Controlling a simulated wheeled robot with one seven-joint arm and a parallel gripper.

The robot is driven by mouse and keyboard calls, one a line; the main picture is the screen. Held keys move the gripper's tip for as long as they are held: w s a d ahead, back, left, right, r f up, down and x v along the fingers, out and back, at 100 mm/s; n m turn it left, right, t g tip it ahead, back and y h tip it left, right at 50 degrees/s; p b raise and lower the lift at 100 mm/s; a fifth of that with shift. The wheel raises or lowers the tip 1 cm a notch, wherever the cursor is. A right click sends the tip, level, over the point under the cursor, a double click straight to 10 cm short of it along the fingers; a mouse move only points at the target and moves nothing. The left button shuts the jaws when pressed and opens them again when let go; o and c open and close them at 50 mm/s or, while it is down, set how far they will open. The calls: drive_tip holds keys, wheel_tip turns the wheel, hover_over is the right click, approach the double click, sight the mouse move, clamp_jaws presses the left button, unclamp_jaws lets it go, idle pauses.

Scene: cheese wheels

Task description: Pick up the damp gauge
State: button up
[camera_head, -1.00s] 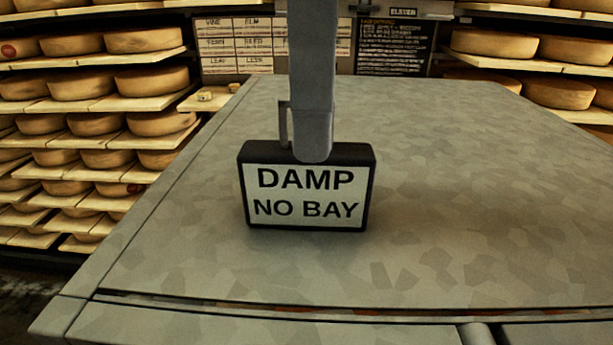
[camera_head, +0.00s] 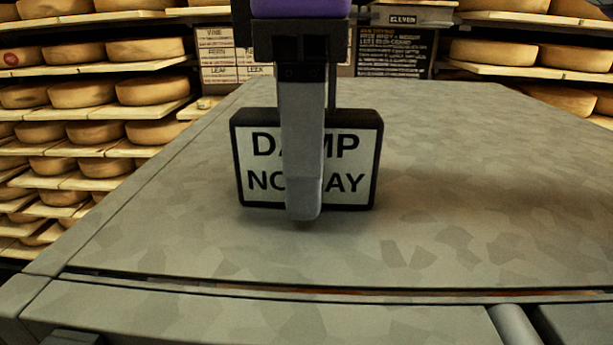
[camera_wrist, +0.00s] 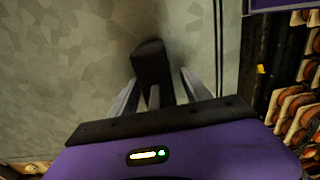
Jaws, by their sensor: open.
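The damp gauge (camera_head: 352,168) is a dark-framed box with a white face, partly reading "DAMP NO BAY". It stands upright on the grey mottled top (camera_head: 440,200). My gripper (camera_head: 306,190) is open and lowered over it, pointing down. One finger hangs in front of the face and covers its middle letters; the other goes down behind the box, its tip hidden. In the wrist view the gauge's dark upper edge (camera_wrist: 150,60) shows near the open gripper (camera_wrist: 160,88), between its fingers. I cannot tell whether either finger touches it.
Shelves of cheese wheels (camera_head: 150,90) stand at the left, and more wheels (camera_head: 500,52) at the right. Boards with writing (camera_head: 395,50) hang at the back. The grey top is clear around the gauge, with a seam near its front edge.

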clamp_jaws()
drive_tip(key=shift+r, duration=0.15)
